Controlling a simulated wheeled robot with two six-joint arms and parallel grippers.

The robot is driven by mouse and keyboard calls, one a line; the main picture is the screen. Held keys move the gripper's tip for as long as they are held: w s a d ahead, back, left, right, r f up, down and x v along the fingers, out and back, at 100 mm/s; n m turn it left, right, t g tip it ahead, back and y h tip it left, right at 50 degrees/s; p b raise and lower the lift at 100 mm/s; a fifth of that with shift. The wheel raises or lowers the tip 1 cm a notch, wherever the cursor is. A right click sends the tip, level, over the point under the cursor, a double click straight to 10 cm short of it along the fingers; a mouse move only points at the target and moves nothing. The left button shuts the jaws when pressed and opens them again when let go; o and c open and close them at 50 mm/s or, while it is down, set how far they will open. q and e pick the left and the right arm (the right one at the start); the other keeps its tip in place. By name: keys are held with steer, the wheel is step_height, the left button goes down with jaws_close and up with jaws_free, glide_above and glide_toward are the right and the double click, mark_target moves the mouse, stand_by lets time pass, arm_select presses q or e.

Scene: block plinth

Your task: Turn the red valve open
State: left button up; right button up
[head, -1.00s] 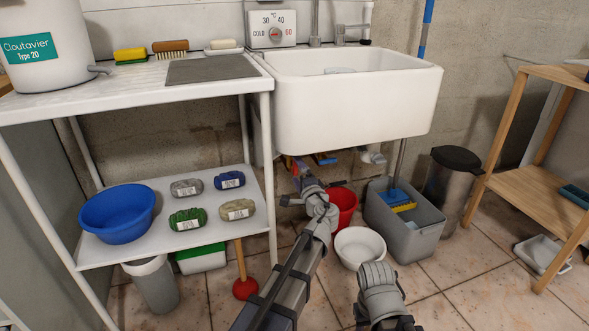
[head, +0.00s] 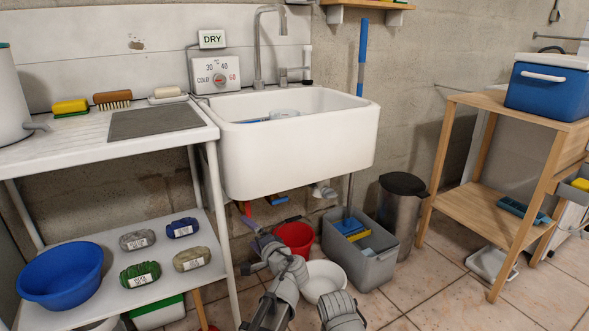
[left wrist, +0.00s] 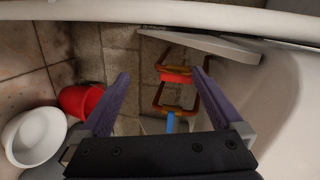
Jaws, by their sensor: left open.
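The red valve handle (left wrist: 176,78) is a short red bar beside orange-brown pipe under the sink. It shows between my left fingers in the left wrist view, apparently beyond the tips; I see no contact. In the head view a small red piece (head: 247,208), likely the same handle, shows below the sink. A blue handle (left wrist: 170,122) lies nearer in the wrist view. My left gripper (left wrist: 160,73) is open and empty; in the head view it (head: 256,230) is below the sink's front. My right gripper is out of sight; only a grey part of that arm shows.
The white sink (head: 300,150) hangs close above my left gripper. A red bucket (head: 294,238), a white bowl (head: 325,280) and a grey tub (head: 370,268) stand on the floor near it. A white table leg (head: 221,220) stands to its left.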

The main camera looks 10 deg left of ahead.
arm_select(q)
steer(key=s+d+f+n+g+h+p, duration=0.15)
steer(key=s+d+g+h+p, duration=0.4)
steer(key=s, duration=0.75)
steer(key=s+d+f+n+g+h+p, duration=0.1)
steer(key=s+d+n+g+h+p, duration=0.2)
steer(key=s+d+g+p, duration=0.7)
steer(key=s+a+r+t+p, duration=0.1)
steer(key=r+p, duration=1.6)
steer(key=r, duration=0.1)
steer(key=s+a+r+t+p, duration=0.1)
steer(key=s+r+t+p, duration=0.1)
steer(key=r+p, duration=1.6)
steer(key=shift+r, duration=0.65)
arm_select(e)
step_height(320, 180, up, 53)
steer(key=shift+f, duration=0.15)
arm_select(q)
steer(key=shift+s+a+f, duration=0.1)
steer(key=shift+s, duration=0.05)
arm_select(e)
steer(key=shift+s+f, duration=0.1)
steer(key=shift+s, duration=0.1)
